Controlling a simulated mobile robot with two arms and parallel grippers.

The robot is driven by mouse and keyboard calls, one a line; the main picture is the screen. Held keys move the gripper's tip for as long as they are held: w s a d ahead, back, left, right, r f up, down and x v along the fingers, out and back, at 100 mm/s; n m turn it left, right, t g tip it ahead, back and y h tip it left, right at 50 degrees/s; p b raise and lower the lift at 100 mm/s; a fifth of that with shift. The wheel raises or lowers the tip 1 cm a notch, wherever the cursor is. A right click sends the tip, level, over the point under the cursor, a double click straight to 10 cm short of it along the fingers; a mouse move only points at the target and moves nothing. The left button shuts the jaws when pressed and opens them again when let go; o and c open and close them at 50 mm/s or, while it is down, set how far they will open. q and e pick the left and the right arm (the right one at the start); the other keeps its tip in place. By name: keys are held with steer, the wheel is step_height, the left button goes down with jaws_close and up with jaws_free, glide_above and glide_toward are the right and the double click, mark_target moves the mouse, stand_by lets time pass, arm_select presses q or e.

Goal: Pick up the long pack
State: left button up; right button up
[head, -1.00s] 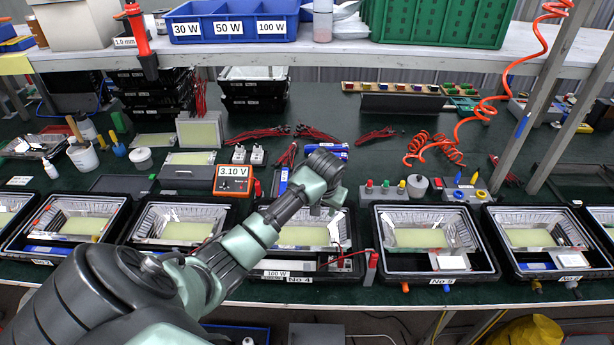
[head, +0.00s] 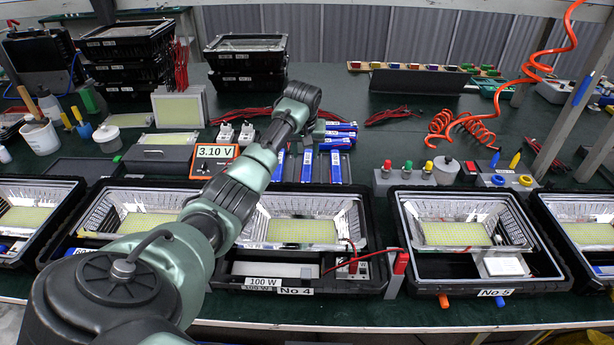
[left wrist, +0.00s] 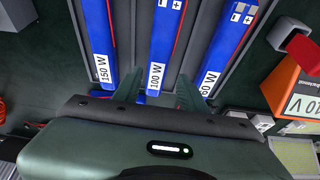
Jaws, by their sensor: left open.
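Three long blue packs lie side by side in a grey tray. In the left wrist view they are labelled 150 W (left wrist: 98,42), 100 W (left wrist: 162,45) and, partly hidden, a third (left wrist: 223,45) at right. In the head view the packs (head: 308,166) lie behind housing No 4. My left gripper (left wrist: 158,92) is open, with its fingers on either side of the 100 W pack's near part. I cannot tell how far above the tray the fingertips are. In the head view my arm hides the fingers. My right gripper is in neither view.
More blue packs (head: 340,130) lie behind the tray. An orange meter (head: 214,160) reading 3.10 V stands left of it. Housing No 4 (head: 372,283) is in front, with red clips at its right. Terminal posts (head: 410,177) stand to the right.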

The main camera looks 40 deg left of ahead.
mark_target(307, 163)
arm_select(q)
steer(key=shift+d+b+x, duration=0.2)
steer(key=shift+b+x, duration=0.1)
steer(key=shift+x, duration=3.1)
steer(key=shift+w, duration=0.1)
jaws_close()
